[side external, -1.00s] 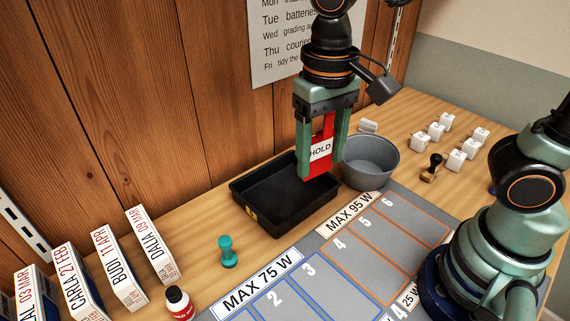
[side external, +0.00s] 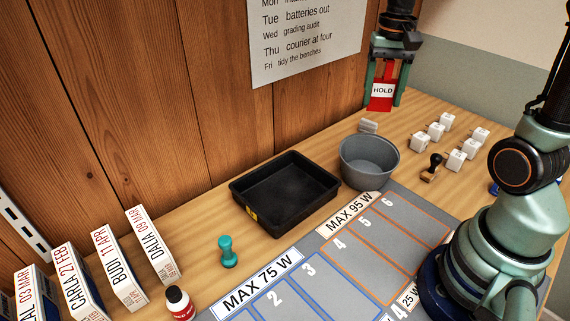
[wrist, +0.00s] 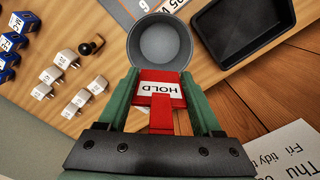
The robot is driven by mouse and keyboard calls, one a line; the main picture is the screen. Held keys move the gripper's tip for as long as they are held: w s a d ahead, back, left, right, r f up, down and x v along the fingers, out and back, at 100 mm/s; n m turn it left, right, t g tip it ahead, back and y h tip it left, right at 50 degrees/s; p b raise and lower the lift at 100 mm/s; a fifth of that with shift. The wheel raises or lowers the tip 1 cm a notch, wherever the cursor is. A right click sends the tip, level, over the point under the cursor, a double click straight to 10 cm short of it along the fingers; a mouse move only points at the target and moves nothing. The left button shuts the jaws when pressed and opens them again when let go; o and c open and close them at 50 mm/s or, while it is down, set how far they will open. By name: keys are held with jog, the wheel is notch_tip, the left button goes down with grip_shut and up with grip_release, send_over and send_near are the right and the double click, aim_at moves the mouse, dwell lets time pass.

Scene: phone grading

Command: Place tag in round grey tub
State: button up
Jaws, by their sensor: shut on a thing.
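The tag is red with a white HOLD label (side external: 382,91). My gripper (side external: 383,104) is shut on it and holds it up in the air, behind and to the right of the round grey tub in the side view. The tag also shows between the fingers in the wrist view (wrist: 160,94). The round grey tub (side external: 369,163) stands on the bench and looks empty; in the wrist view the tub (wrist: 159,43) lies just beyond the tag's end.
A black rectangular tray (side external: 285,193) stands left of the tub. Several white plug adapters (side external: 435,131) and a dark-handled stamp (side external: 432,168) are to the right. A grey mat (side external: 330,261) with outlined, numbered slots lies in front. A wooden wall stands behind.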

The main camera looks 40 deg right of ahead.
notch_tip(320, 180, down, 19)
jog(key=shift+r, duration=0.1)
dwell(0.4)
jog(key=shift+f, duration=0.2)
jog(key=o, duration=1.3)
notch_tip(320, 180, up, 12)
jog(key=shift+s+a+r+n+t, duration=0.65)
jog(key=shift+a+r+n+t, duration=0.3)
jog(key=shift+a+r+n, duration=0.75)
jog(key=shift+s+a+r+n+t, duration=0.8)
jog(key=shift+a+r+n, duration=0.5)
jog(key=shift+a+r, duration=0.65)
jog(key=shift+s+a+r+n+t, duration=0.5)
jog(key=shift+a+r+n+t, duration=0.55)
jog(key=shift+a+r+n, duration=0.75)
jog(key=shift+a+f+m, duration=0.2)
jog(key=shift+m, duration=0.1)
